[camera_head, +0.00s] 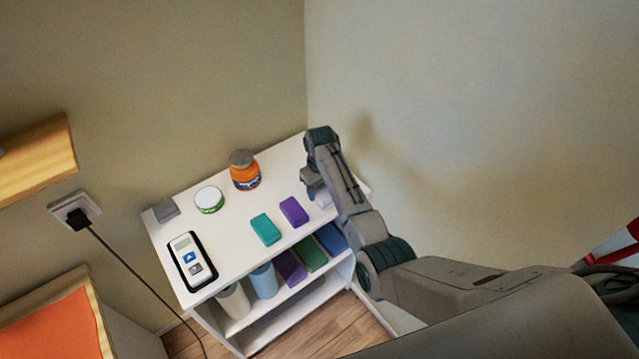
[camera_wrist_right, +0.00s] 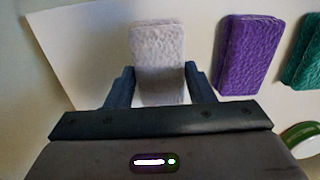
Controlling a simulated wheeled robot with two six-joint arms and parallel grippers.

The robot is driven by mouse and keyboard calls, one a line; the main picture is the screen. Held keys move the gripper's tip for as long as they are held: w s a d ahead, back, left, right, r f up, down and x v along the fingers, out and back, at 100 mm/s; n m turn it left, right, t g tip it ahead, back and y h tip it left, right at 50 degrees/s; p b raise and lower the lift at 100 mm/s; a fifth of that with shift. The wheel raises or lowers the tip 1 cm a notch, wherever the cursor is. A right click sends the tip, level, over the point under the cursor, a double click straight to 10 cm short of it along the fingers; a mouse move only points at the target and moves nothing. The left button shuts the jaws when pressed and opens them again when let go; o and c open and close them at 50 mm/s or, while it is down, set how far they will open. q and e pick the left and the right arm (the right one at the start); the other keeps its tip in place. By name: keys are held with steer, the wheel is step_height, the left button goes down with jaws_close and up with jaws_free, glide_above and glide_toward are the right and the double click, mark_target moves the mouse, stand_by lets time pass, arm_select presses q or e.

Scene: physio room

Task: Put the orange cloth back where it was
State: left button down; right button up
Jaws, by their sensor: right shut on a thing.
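I see no cloth that is plainly orange. My right gripper (camera_head: 314,186) is at the right end of the white shelf unit's top (camera_head: 228,262). In the right wrist view its fingers (camera_wrist_right: 158,88) are shut on the two sides of a pale grey-white cloth block (camera_wrist_right: 158,45). In the head view this block (camera_head: 324,199) is partly hidden by the gripper. I cannot tell whether it touches the top. A purple folded cloth (camera_head: 293,211) and a teal one (camera_head: 265,229) lie beside it in a row. My left gripper is not in view.
An orange jar with a grey lid (camera_head: 245,172), a round white-green tin (camera_head: 209,200), a grey square (camera_head: 166,211) and a white device (camera_head: 191,261) stand on the top. Purple, green and blue blocks and rolls (camera_head: 263,280) fill the shelf below. An orange surface (camera_head: 52,329) is lower left.

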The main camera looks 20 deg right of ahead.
mark_target(320, 190)
steer(key=shift+w+f, duration=0.25)
steer(key=shift+f, duration=0.1)
steer(key=o, duration=0.5)
steer(key=shift+f, duration=0.1)
steer(key=o, duration=0.4)
steer(key=shift+s+d, duration=0.1)
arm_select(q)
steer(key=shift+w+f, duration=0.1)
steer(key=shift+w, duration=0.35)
arm_select(e)
steer(key=shift+o, duration=0.2)
steer(key=shift+r, duration=0.2)
steer(key=shift+r, duration=0.2)
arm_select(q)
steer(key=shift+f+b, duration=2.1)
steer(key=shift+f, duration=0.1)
arm_select(e)
step_height(320, 190, up, 12)
steer(key=shift+f, duration=0.2)
